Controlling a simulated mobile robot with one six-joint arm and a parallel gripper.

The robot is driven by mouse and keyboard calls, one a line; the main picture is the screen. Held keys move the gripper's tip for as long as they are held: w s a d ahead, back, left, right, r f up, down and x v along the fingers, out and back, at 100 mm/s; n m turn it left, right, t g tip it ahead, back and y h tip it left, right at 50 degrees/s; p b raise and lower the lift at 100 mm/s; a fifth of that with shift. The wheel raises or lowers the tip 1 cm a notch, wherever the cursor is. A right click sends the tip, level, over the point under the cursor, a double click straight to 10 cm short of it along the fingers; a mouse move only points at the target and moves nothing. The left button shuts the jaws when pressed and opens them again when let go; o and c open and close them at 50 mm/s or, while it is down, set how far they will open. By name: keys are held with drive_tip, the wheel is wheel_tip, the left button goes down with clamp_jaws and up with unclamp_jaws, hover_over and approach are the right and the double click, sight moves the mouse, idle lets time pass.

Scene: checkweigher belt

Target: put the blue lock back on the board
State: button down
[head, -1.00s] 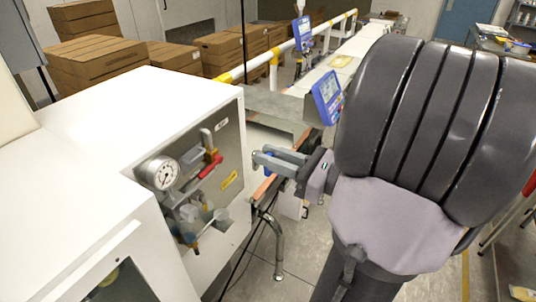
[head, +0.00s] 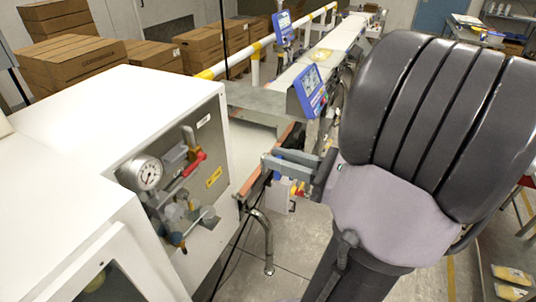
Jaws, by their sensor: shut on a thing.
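My gripper (head: 268,158) reaches left from my dark arm, in the middle of the head view, with its two grey fingers beside the white cabinet's right edge. It is shut on the blue lock (head: 277,175). Only a small blue patch of the lock shows at the fingers; the rest is hidden behind them. The lock is held in the air, apart from the cabinet as far as I can tell. I cannot make out a lock board in this view.
The white cabinet (head: 150,95) at left carries a grey panel with a pressure gauge (head: 149,174) and a red-handled valve (head: 194,164). A conveyor (head: 330,45) with a blue display (head: 311,88) runs behind my gripper. Cardboard boxes (head: 75,68) stand at the back left. Floor shows below.

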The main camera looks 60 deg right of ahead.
drive_tip(key=s, duration=0.3)
drive_tip(key=s+p, duration=0.1)
drive_tip(key=s, duration=0.1)
drive_tip(key=shift+s+d, duration=0.1)
drive_tip(key=shift+d, duration=0.3)
